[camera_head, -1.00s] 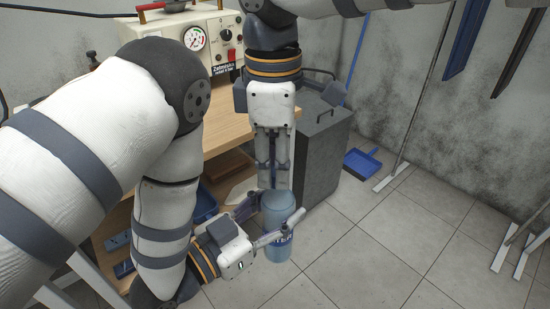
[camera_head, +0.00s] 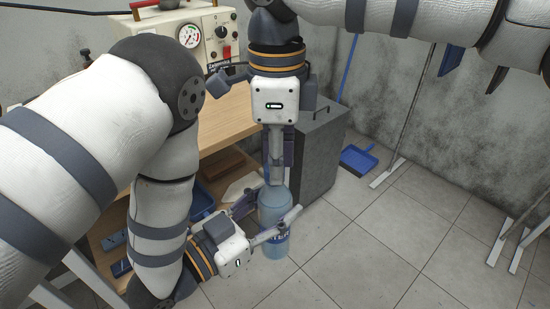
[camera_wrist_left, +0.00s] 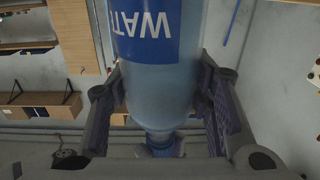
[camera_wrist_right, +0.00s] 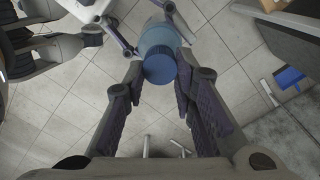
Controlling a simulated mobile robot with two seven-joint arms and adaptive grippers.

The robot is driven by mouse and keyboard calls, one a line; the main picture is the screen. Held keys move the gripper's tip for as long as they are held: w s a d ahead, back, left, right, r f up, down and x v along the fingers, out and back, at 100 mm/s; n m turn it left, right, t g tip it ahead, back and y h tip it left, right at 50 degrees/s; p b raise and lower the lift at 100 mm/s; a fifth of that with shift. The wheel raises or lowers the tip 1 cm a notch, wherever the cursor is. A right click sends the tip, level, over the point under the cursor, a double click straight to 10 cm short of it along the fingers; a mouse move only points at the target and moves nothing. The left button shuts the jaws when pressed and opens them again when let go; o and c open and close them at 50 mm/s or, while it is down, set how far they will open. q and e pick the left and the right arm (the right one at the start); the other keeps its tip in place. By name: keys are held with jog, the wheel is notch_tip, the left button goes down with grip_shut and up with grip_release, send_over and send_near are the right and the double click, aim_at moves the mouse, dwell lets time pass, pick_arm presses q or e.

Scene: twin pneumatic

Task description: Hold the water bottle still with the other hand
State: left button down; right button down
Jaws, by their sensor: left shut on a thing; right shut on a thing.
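The blue translucent water bottle (camera_head: 277,248) is upright in the head view, in front of the wooden bench. It shows upside down in the left wrist view (camera_wrist_left: 160,85), with white lettering on a blue label. My left gripper (camera_head: 272,216) is shut on the bottle body, a finger on each side, below the shoulder. My right gripper (camera_head: 276,183) points down from above and is shut on the blue cap (camera_wrist_right: 159,69), with its fingertips at the cap's sides. The right fingers hide most of the cap in the head view.
The wooden bench (camera_head: 228,118) carries a cream machine with a gauge (camera_head: 196,35). A dark grey cabinet (camera_head: 322,150) stands close right of the right gripper. A blue dustpan (camera_head: 358,159) lies on the tiled floor. The floor to the right is mostly clear.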

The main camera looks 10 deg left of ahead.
jog(key=n, duration=0.5)
jog(key=shift+a+r, duration=0.1)
jog(key=c, duration=1.3)
grip_release()
